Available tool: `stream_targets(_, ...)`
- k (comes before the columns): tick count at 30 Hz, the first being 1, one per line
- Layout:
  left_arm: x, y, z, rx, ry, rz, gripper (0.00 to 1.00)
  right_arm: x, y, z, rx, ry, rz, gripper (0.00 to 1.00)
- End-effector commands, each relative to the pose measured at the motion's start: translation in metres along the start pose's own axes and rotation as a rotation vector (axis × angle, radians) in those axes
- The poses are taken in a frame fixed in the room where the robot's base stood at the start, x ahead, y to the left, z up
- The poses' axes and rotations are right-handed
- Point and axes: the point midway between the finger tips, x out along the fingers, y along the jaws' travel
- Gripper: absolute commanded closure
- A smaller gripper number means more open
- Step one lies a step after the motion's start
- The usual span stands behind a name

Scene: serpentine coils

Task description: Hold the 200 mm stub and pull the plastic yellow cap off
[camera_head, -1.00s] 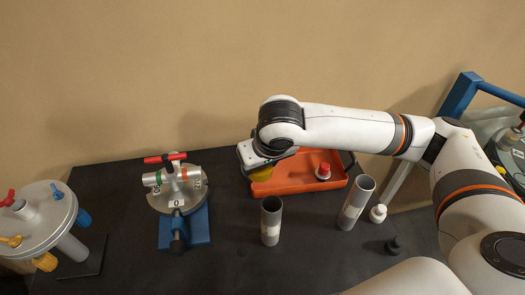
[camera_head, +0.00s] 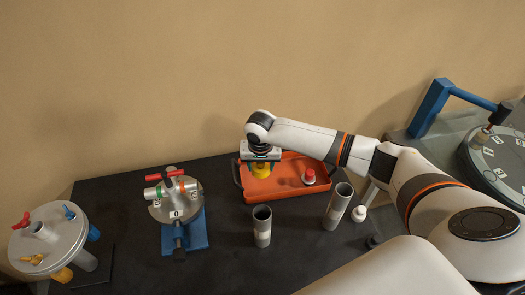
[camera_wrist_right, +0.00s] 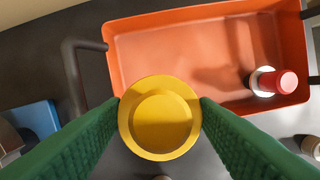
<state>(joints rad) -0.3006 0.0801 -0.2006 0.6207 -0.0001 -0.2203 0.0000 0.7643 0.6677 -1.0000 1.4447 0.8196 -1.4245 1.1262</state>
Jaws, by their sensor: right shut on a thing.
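My right gripper (camera_head: 261,163) is shut on the yellow cap (camera_head: 261,171), over the left part of the orange tray. In the right wrist view the round yellow cap (camera_wrist_right: 160,118) sits between the two green fingers, just outside the tray's near wall in the picture. Whether it touches anything below is hidden. Two grey tubes stand on the black table: a shorter one (camera_head: 262,226) in the middle and a longer one (camera_head: 337,206) to its right. Both have open, uncapped tops. I cannot tell which is the 200 mm stub. My left gripper is out of view.
The orange tray (camera_head: 290,190) holds a white bottle with a red cap (camera_head: 309,177). A blue stand with a metal valve (camera_head: 180,212) is to the left, a round lidded vessel (camera_head: 50,238) at far left. A small white bottle (camera_head: 359,214) stands right of the longer tube.

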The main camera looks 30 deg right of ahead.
Motion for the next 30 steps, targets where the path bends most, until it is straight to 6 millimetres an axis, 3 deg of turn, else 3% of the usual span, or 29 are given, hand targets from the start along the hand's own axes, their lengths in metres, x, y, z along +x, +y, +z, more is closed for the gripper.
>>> stream_targets(2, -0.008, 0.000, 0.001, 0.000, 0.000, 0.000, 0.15, 0.001, -0.004, 0.001, 0.016, 0.009, -0.003, 0.70)
stream_targets(8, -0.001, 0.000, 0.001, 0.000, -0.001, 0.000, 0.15, 0.011, -0.005, 0.001, 0.024, 0.011, -0.003, 0.70)
stream_targets(30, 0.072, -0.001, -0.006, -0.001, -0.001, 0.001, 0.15, 0.070, -0.006, -0.009, 0.023, 0.010, -0.003, 0.70)
